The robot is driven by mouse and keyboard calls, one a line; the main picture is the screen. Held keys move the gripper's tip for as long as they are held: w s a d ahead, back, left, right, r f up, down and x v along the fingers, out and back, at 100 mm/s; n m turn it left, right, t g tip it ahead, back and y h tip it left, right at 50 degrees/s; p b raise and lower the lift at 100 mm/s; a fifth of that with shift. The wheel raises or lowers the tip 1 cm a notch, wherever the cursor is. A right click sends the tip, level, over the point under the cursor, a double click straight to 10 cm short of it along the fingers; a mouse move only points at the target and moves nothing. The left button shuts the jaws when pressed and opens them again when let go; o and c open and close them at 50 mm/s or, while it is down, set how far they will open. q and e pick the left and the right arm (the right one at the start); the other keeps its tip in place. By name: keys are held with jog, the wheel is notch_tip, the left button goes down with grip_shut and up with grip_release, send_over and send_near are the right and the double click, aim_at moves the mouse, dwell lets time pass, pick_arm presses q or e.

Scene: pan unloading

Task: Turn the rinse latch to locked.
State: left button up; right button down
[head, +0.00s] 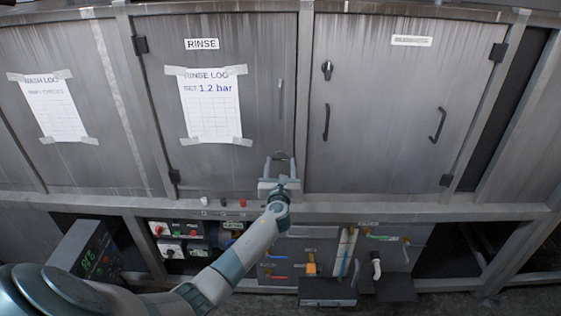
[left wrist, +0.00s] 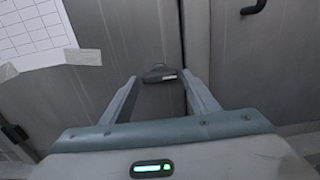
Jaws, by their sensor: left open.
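The rinse door (head: 232,110) carries a RINSE sign (head: 202,44) and is closed. In the left wrist view a small dark latch handle (left wrist: 159,74) with a pale mark lies roughly crosswise near the door's right edge. My left gripper (head: 280,157) is at the lower right of this door. It also shows in the left wrist view (left wrist: 160,80), open, with one finger on each side of the handle. The fingers stand apart from it in the picture; contact cannot be told. My right gripper is not in view.
A taped rinse log sheet (head: 212,105) hangs left of my gripper. The door to the right has a dark knob (head: 327,70) and a bar handle (head: 326,122). Below the ledge (head: 340,208) are switch boxes (head: 175,230) and coloured valves (head: 311,267).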

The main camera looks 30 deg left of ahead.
aim_at(281, 159)
pick_arm(q)
jog(key=shift+x, duration=1)
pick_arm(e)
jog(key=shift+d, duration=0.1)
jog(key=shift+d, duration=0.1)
pick_arm(q)
jog(key=c, duration=0.8)
